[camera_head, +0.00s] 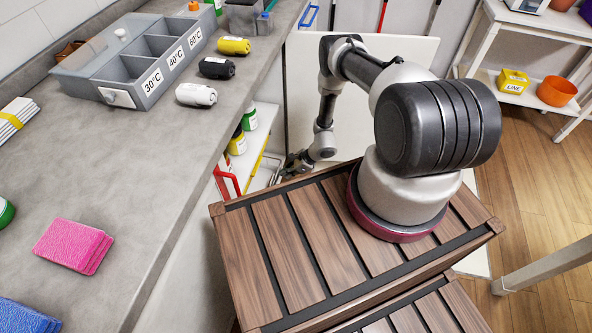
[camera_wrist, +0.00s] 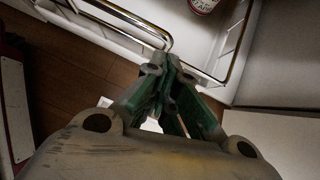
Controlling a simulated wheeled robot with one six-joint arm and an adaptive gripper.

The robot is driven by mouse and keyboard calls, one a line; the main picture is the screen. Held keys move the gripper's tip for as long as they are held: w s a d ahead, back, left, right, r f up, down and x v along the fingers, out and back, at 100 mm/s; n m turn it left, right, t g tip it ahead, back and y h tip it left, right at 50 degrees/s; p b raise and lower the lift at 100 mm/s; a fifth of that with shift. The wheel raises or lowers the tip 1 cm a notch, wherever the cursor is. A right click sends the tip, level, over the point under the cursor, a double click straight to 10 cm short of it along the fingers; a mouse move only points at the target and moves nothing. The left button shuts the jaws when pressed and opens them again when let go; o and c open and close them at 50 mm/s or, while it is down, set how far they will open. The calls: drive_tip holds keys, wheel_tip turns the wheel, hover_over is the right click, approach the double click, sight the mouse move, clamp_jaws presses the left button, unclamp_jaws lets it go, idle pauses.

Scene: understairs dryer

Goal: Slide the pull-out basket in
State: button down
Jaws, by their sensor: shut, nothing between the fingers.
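The white pull-out basket (camera_head: 265,118) stands out from under the grey counter, with a large pale panel (camera_head: 305,95) beside it. Several bottles sit in it, one with a green label and one yellow. In the wrist view, the white basket (camera_wrist: 212,48) with its thin chrome rails is at the top, with part of a red-labelled container inside. My gripper (camera_head: 286,170) is low beside the basket, partly hidden by the wooden slatted top. In the wrist view my gripper (camera_wrist: 166,68) is shut and empty, its tips close to the basket's rail; contact cannot be told.
The counter (camera_head: 130,190) on the left holds a grey sorting box (camera_head: 130,55), rolled cloths and a pink stack (camera_head: 72,246). A red frame (camera_head: 229,182) is under the counter edge.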

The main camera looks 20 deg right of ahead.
drive_tip(key=shift+w+a+f, duration=0.15)
drive_tip(key=shift+w+a, duration=0.15)
drive_tip(key=shift+a, duration=0.45)
drive_tip(key=shift+w+a, duration=0.7)
drive_tip(key=shift+a, duration=0.25)
drive_tip(key=shift+w+a, duration=0.7)
drive_tip(key=shift+a, duration=0.25)
drive_tip(key=d+f+v, duration=0.1)
drive_tip(key=v, duration=1.2)
drive_tip(key=shift+s+d+f, duration=0.25)
drive_tip(key=shift+s+d, duration=0.1)
drive_tip(key=shift+d, duration=0.05)
